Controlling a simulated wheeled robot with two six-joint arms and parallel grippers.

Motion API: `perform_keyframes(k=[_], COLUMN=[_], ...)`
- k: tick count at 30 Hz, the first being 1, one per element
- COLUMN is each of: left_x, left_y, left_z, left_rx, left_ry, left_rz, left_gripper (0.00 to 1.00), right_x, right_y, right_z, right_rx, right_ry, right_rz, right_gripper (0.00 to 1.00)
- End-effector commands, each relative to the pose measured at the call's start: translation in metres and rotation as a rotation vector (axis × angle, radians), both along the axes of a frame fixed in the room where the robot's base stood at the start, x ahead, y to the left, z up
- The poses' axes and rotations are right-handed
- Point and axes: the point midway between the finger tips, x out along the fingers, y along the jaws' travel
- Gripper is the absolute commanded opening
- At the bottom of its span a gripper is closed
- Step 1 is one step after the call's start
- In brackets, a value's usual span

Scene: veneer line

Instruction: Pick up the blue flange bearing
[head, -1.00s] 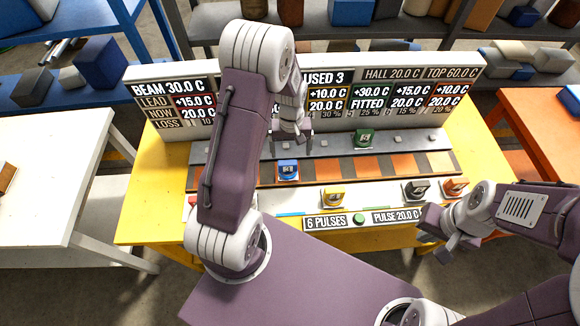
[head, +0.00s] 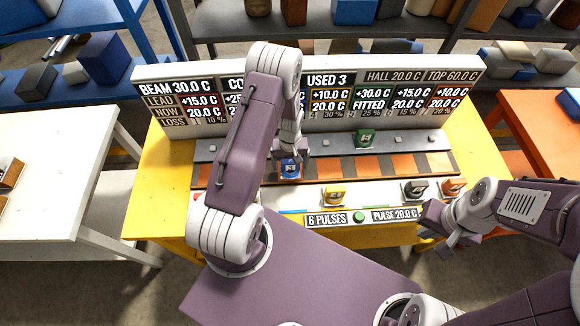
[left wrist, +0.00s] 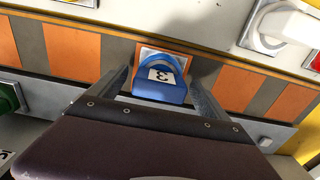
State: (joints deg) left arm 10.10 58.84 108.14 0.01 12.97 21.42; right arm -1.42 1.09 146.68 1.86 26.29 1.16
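The blue flange bearing (head: 290,169) sits on an orange patch of the striped strip, below the display board. In the left wrist view the blue bearing (left wrist: 160,82) shows a white label with a 3. My left gripper (head: 292,158) reaches down over it. In the left wrist view its two fingers stand apart on either side of the bearing, with a small gap visible on each side. The gripper partly hides the bearing in the head view. My right gripper (head: 442,230) is at the front right of the yellow table, its fingers apart and empty.
A green bearing (head: 365,140) stands on the grey rail behind the strip. Yellow (head: 334,195), black (head: 414,189) and orange (head: 452,187) bearings stand along the front. A green button (head: 358,216) is at the front edge. The display board (head: 200,95) rises behind.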

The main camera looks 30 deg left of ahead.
Motion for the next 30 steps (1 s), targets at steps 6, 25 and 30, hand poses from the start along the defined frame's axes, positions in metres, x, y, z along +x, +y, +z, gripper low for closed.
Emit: perform_keyframes(k=[6,25,30], left_x=[0.000,0.002,0.017], left_y=[0.000,0.000,-0.024], left_z=[0.000,0.031,0.055], left_rx=[0.000,0.001,0.001], left_ry=[0.000,-0.005,-0.007], left_rz=[0.000,0.000,-0.007], left_gripper=[0.26,0.00,0.00], right_x=[0.000,0.000,0.000], right_y=[0.000,0.000,0.000], right_z=[0.000,-0.012,-0.023], right_rx=[0.000,0.000,0.000], right_ry=[0.000,0.000,0.000], right_rz=[0.000,0.000,0.000], right_gripper=[0.00,0.00,0.00])
